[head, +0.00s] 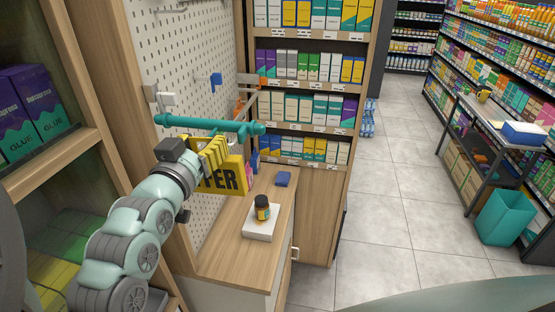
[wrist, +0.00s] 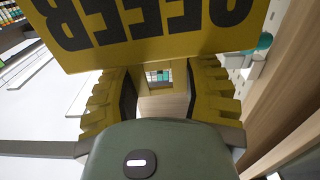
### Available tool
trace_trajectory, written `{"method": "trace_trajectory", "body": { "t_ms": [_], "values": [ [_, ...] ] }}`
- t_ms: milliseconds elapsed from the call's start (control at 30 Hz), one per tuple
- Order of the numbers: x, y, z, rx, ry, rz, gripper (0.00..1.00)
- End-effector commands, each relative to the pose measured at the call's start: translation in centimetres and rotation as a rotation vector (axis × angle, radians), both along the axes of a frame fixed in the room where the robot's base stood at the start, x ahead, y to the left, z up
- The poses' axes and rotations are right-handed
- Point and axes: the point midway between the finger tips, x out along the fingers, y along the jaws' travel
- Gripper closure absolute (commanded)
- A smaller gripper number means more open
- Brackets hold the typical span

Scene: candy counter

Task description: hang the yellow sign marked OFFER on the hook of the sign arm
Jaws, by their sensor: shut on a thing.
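The yellow sign (head: 228,178) hangs tilted from my gripper (head: 214,152), with the black letters "FER" showing and the rest covered by my gripper. In the wrist view the sign (wrist: 150,50) fills the top, its lettering upside down and cut off. My gripper's yellow fingers (wrist: 155,88) are shut on the sign near its edge. A teal bar (head: 195,123), which looks like the sign arm, runs level just above and behind my gripper, with a knob at its right end. I cannot make out its hook, or whether the sign touches the bar.
Below is a wooden counter (head: 225,255) with a dark jar (head: 262,210) on a white block (head: 262,228). Stocked shelves (head: 305,60) stand beyond; a wooden shelf unit is close on the left.

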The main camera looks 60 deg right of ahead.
Motion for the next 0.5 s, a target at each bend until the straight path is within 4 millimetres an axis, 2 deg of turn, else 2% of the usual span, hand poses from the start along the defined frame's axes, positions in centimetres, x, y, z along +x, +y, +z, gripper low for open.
{"method": "trace_trajectory", "body": {
  "t_ms": [500],
  "values": [
    [0.13,-0.41,0.02,-0.003,-0.002,-0.002,0.91]
  ]
}}
